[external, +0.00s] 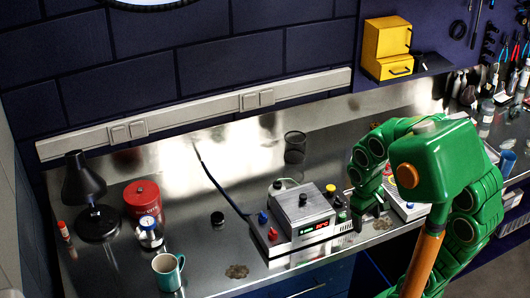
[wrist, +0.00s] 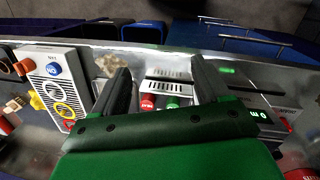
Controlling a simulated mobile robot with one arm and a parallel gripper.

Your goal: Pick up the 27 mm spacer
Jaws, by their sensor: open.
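My gripper (external: 366,217) is at the right of the grey heater unit in the external view, with its black fingers pointing down near the bench's front. In the wrist view my gripper (wrist: 162,80) has its two fingers spread wide, with nothing held between them. I cannot make out a spacer marked 27 mm in either view. A small dark round piece (external: 217,219) stands on the bench left of the heater unit; I cannot tell what it is.
A vented box (wrist: 167,88) with red and green knobs shows beyond my fingers. A teal mug (external: 168,270), red tin (external: 143,198) and black lamp (external: 85,182) stand left. A mesh cup (external: 295,145) stands behind.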

